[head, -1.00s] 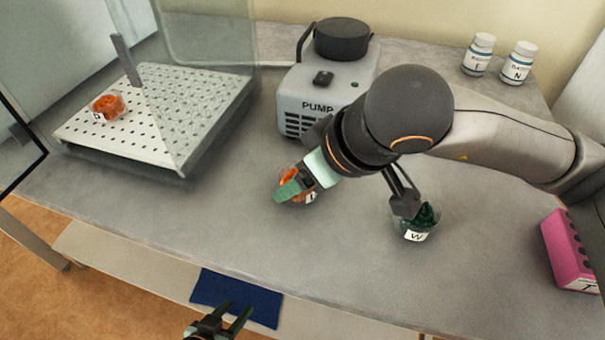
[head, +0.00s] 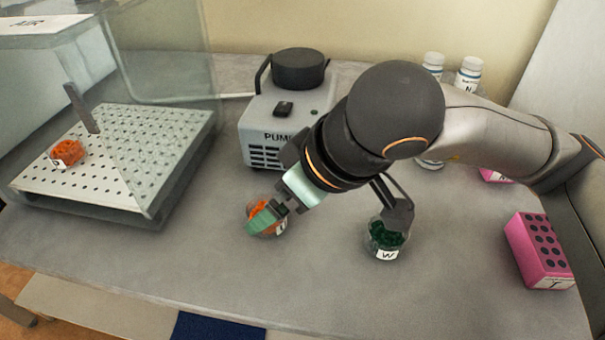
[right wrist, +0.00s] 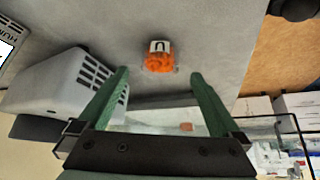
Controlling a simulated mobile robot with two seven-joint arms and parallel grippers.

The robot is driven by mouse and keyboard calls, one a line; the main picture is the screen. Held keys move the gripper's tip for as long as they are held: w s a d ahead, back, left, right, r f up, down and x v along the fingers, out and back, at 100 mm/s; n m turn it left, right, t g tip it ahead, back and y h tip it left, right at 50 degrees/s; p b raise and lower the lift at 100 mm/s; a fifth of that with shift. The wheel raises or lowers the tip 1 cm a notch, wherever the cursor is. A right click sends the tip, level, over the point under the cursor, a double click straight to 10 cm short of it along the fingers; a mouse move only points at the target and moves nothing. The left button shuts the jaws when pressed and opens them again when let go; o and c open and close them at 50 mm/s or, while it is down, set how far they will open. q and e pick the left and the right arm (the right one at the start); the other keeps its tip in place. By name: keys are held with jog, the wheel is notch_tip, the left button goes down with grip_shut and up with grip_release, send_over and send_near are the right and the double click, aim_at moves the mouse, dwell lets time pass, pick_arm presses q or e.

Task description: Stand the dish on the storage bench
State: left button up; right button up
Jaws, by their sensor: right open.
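A small clear dish with orange contents and a lettered label (head: 281,226) sits on the grey worktop, partly hidden by my right gripper (head: 262,215) in the head view. In the right wrist view this orange dish (right wrist: 159,58) lies beyond and between the two green fingers (right wrist: 160,95), which are apart and empty. A second orange dish (head: 67,153) is on the perforated platform at the left. A dish with dark green contents, labelled W (head: 386,240), stands to the right of my right gripper. My left gripper is not in view.
The grey pump (head: 285,120) stands behind the right gripper. A perforated platform (head: 150,130) with clear panels is at the left. A pink rack (head: 538,250) is at the right, white bottles (head: 468,75) behind. A lower bench (head: 90,308) with a blue mat (head: 215,327) runs along the front.

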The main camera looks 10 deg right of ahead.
jog(key=v, duration=0.7)
jog(key=shift+s+d+r+p, duration=0.15)
jog(key=shift+r+p, duration=0.2)
